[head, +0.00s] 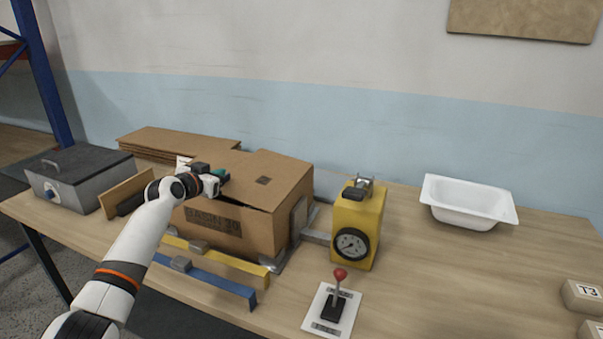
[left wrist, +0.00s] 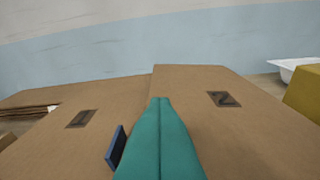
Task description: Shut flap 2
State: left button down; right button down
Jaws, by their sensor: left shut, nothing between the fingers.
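The cardboard box (head: 226,230) stands on the table, left of the yellow device. Flap 2 (left wrist: 250,118), on the right in the left wrist view, bears a dark "2" label and lies over the box top. In the head view flap 2 (head: 275,172) seems slightly raised, with a dark gap under its front edge. Flap 1 (left wrist: 65,135) is on the left, with a "1" label, and also lies over the top. My left gripper (head: 219,175) is over the box top; its teal fingers (left wrist: 160,140) are together and empty. Whether they touch the cardboard I cannot tell. My right gripper is not in view.
A yellow device with a dial (head: 356,225) stands right of the box. A red-knobbed lever (head: 337,300) is in front. Blue (head: 215,283) and yellow (head: 225,258) bars lie before the box. A white tub (head: 468,200) stands at right.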

pick_arm(q)
jog(key=shift+w+a+f+n+h+b, duration=0.1)
jog(key=shift+f+n+h+b, duration=0.4)
jog(key=shift+f+b, duration=0.75)
jog(key=shift+f, duration=0.15)
